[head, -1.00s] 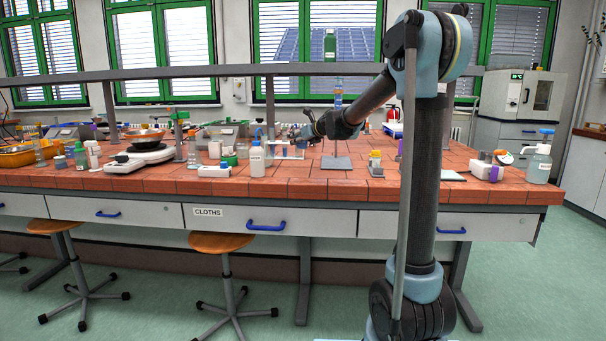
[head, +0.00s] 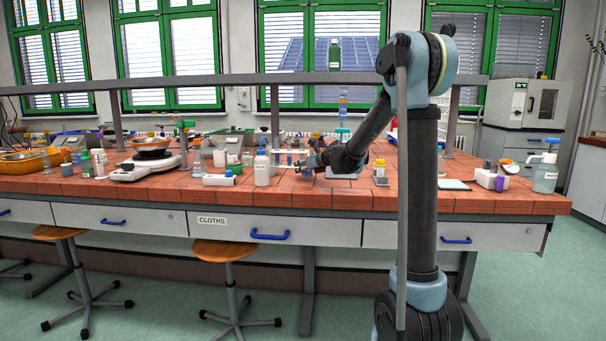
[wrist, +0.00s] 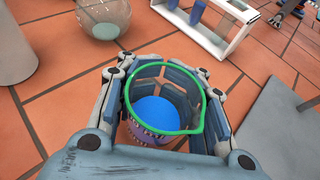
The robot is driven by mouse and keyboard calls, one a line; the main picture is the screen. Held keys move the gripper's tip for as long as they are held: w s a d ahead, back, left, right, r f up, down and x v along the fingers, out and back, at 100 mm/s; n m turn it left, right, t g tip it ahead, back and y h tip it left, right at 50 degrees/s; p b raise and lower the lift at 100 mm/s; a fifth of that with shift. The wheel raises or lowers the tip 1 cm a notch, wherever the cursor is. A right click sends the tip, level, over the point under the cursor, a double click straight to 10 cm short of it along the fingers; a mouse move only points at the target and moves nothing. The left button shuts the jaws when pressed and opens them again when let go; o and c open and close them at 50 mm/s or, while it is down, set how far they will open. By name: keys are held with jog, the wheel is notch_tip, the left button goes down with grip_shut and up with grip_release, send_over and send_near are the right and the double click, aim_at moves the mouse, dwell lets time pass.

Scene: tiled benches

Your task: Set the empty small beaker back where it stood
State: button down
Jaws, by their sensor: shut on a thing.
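The small beaker (wrist: 152,134) has a green rim with a spout and is seen from above in the wrist view. A round blue area shows inside it; I cannot tell whether that is liquid or the beaker's bottom. My gripper (wrist: 163,72) is shut around it, with the fingers on both sides of its wall. In the head view my gripper (head: 304,166) is low over the tiled bench (head: 290,196), near the middle. The beaker is too small to make out there. I cannot tell whether its base touches the tiles.
A white rack with tubes (wrist: 240,35) and a round glass vessel (wrist: 104,18) stand beyond the beaker. A white bottle (head: 262,170) stands left of my gripper. A grey plate (wrist: 275,125) lies close on the right. Bare tiles lie between them.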

jog(key=shift+f, duration=0.75)
jog(key=shift+f, duration=0.15)
jog(key=c, duration=1)
grip_release()
jog(key=shift+s, duration=0.1)
jog(key=v, duration=1.7)
jog(key=shift+s, duration=0.15)
jog(key=s+d+f+n+g+h, duration=0.2)
jog(key=s+d+f+n, duration=0.4)
jog(key=s+n, duration=0.3)
jog(key=s+d+f+n+g+h, duration=0.3)
jog(key=s+d+f+n, duration=0.3)
jog(key=s, duration=1.2)
jog(key=s+d+f+n+g+h, duration=0.3)
jog(key=s+d+f+n, duration=0.3)
jog(key=s+f+n, duration=0.5)
jog(key=s+n, duration=0.2)
jog(key=shift+s+d+f+h, duration=0.2)
jog(key=shift+s+f+h, duration=0.05)
jog(key=shift+h, duration=0.05)
